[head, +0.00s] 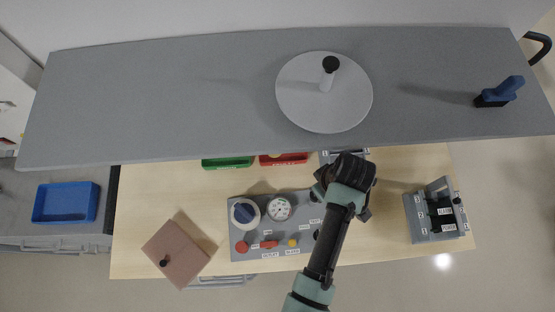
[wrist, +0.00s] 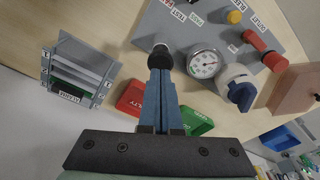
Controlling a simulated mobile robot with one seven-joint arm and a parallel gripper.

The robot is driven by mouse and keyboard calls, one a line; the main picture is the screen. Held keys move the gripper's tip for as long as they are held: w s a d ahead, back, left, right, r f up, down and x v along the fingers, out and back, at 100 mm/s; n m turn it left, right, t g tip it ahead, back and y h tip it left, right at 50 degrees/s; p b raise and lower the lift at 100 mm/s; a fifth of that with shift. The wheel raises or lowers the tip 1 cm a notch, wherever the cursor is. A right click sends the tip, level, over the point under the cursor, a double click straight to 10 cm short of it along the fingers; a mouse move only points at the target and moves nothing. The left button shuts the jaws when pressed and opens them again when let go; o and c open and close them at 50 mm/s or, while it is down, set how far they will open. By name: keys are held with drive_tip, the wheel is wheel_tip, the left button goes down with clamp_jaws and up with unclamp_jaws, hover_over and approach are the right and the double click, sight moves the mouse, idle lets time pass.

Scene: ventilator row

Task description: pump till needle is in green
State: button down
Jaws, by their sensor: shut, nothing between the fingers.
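The grey control panel (head: 270,228) lies on the wooden table and carries a round white gauge (head: 279,208). In the wrist view the gauge (wrist: 203,64) shows a dark needle; I cannot tell surely which coloured zone it is in. A black round knob (wrist: 160,57) is at the panel's edge, straight beyond my fingertips; whether they touch it I cannot tell. My gripper (wrist: 160,78) is shut and empty, its blue fingers together. In the head view my gripper (head: 345,178) is over the panel's right end, hiding part of it.
The panel has a blue dial (head: 243,213), red knob (head: 241,247), red lever (head: 268,244) and yellow button (head: 292,242). Green (head: 228,162) and red (head: 284,159) trays lie behind, partly under a grey shelf (head: 180,100). A slotted rack (head: 420,225) stands right, a pinkish box (head: 178,250) left.

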drive_tip(key=shift+f, duration=0.2)
drive_tip(key=shift+f+b, duration=0.55)
drive_tip(key=shift+f, duration=0.05)
drive_tip(key=shift+f+b, duration=0.75)
drive_tip(key=shift+f, duration=0.5)
drive_tip(key=shift+r+p, duration=1.45)
drive_tip(key=shift+p, duration=0.05)
drive_tip(key=shift+f, duration=0.1)
